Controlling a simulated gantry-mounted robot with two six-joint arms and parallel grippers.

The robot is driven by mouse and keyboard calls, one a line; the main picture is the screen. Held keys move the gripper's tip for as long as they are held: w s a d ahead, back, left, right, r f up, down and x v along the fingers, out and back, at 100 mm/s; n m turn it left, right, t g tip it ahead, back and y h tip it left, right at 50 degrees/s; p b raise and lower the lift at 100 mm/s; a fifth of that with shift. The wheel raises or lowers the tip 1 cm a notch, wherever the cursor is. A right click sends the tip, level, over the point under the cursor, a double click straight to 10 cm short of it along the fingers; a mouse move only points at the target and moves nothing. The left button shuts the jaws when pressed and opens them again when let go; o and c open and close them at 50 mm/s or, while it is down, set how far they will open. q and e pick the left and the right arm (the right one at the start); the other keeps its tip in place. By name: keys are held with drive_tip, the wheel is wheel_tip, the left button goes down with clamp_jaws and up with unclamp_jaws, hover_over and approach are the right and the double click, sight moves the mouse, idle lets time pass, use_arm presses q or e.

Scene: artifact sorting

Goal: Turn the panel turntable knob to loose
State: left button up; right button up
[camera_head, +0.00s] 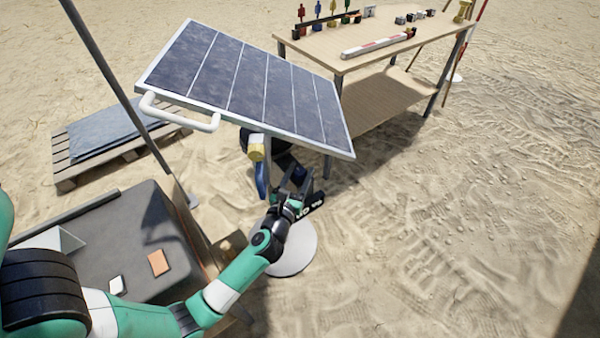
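The solar panel (250,85) is tilted on a stand, with a white handle (180,112) on its near left edge. Under it are a yellow part (256,152) and a blue lever-like part (262,181). I cannot tell which of these, if either, is the turntable knob, or its setting. The stand's round white base (292,256) is on the sand, partly behind my arm. My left gripper (287,172) is beneath the panel, just right of the blue part. Its dark fingers are small and shaded, so their opening and any contact are unclear. My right gripper is out of view.
A wooden table (400,45) with small coloured items and a red-white scale bar (378,46) stands behind the panel. A pallet (66,172) lies at left. A grey-topped surface (95,245) is near left. Open sand (450,230) fills the right.

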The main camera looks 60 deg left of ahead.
use_arm(q)
drive_tip(key=shift+o, duration=1)
drive_tip(key=p+v, duration=0.1)
drive_tip(key=v, duration=1)
drive_tip(key=shift+s+d+p, duration=0.2)
drive_tip(key=shift+d+p, duration=0.05)
drive_tip(key=shift+p, duration=0.05)
drive_tip(key=shift+w+r, duration=0.1)
drive_tip(key=shift+r, duration=0.05)
